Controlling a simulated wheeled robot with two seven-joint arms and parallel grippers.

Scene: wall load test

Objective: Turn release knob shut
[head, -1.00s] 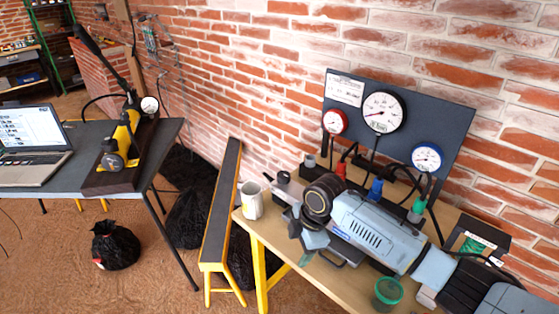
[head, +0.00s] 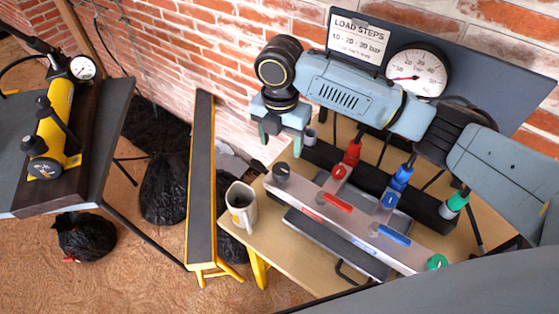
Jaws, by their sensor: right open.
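A silver valve bar (head: 320,206) lies on the wooden bench, with a dark grey round knob (head: 281,172) at its left end, a red lever (head: 337,202), a blue lever (head: 393,236) and a green knob (head: 437,262) at its right end. I cannot tell which knob is the release knob. The yellow hand pump (head: 56,128) on the left table also has a black knob (head: 35,143). My right gripper (head: 282,141) is open and empty, apart from the bar, showing just above the dark grey knob. My left gripper is out of view.
A gauge panel (head: 490,82) with a white dial (head: 417,72) stands behind my right arm, which hides part of it. Red, blue and green hose couplings rise behind the bar. A mug (head: 241,208) stands at the bench's left edge, beside a narrow trestle (head: 201,160).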

